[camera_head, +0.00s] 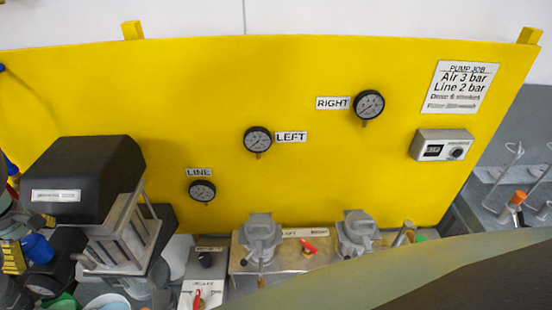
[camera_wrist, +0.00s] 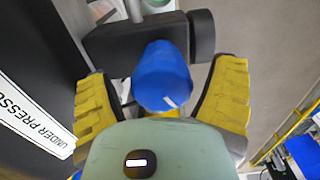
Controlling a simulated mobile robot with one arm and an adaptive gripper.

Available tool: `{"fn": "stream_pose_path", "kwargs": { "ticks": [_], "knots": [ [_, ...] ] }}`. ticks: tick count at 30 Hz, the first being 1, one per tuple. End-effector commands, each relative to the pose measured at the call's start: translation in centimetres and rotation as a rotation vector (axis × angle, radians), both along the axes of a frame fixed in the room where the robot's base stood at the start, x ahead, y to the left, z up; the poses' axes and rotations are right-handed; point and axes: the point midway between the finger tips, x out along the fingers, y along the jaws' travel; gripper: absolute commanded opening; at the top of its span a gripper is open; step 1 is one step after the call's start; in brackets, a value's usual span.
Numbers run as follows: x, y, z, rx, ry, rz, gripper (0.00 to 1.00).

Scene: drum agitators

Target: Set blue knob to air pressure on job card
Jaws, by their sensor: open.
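The blue knob (camera_wrist: 163,75) has a white mark on its rim and sits on a black body (camera_wrist: 110,45) in the wrist view. My gripper (camera_wrist: 161,84) is open, with one yellow finger on each side of the knob. A gap shows on both sides, so the fingers appear apart from it. In the head view the blue knob (camera_head: 38,248) is at the lower left, beside a yellow finger of my gripper (camera_head: 13,258). The job card (camera_head: 460,87) at the upper right reads "Air 3 bar" and "Line 2 bar"; its lower lines are blurred.
The yellow panel carries gauges labelled LINE (camera_head: 202,191), LEFT (camera_head: 257,140) and RIGHT (camera_head: 369,104). A large black-topped unit (camera_head: 85,175) stands close to the knob. An "UNDER PRESSURE" sign (camera_wrist: 35,115) is left of my gripper. Another blue object (camera_wrist: 305,152) shows at the lower right.

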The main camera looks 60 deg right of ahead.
Motion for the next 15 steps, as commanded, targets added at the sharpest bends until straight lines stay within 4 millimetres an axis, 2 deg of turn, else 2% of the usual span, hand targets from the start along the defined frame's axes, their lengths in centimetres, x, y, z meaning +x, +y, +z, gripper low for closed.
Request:
{"fn": "stream_pose_path", "kwargs": {
  "ticks": [6,15],
  "knots": [
    [-0.2,-0.2,-1.4,0.001,0.005,-0.005,0.84],
    [-0.1,-0.1,-1.7,0.005,0.004,-0.005,0.84]
  ]
}}
